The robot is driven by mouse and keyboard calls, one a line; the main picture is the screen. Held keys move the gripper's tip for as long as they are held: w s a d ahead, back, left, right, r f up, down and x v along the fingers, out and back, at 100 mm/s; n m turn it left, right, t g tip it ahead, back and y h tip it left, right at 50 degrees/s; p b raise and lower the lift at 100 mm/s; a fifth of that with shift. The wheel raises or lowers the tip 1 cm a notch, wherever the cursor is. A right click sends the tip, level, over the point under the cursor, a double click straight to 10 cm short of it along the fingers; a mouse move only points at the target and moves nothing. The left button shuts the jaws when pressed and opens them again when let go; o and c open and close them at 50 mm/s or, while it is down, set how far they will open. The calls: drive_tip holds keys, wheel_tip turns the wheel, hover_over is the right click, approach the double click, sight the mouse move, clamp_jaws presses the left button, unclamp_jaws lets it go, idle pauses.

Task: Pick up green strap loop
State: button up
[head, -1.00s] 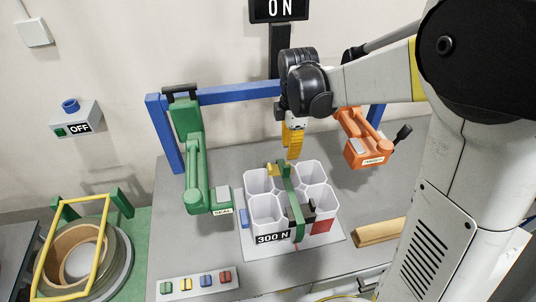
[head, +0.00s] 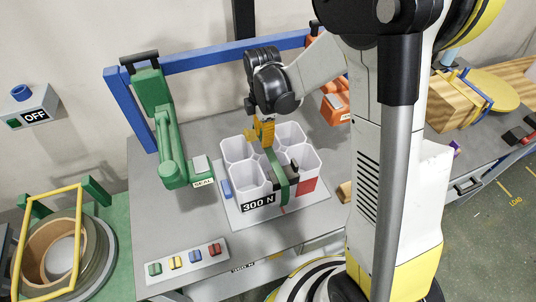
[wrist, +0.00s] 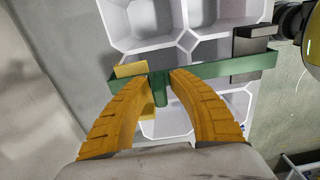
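The green strap loop (head: 277,170) runs over the middle of a white block of open cells (head: 240,150) marked "300 N". In the wrist view the strap (wrist: 215,70) crosses the picture, with a short green tab standing off it. My gripper (head: 264,140), with yellow ribbed fingers, is just above the strap's far part. In the wrist view my gripper (wrist: 160,76) is open, one finger on each side of the green tab. I cannot tell whether the fingers touch it. A dark grey buckle (wrist: 250,45) sits on the strap to the right.
A green clamp arm (head: 172,150) labelled "SEAL" stands left of the block, and an orange one (head: 335,108) behind it to the right. A blue frame (head: 205,62) runs behind. Colored switches (head: 186,260) lie at the front left.

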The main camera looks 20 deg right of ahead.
clamp_jaws()
idle(0.3)
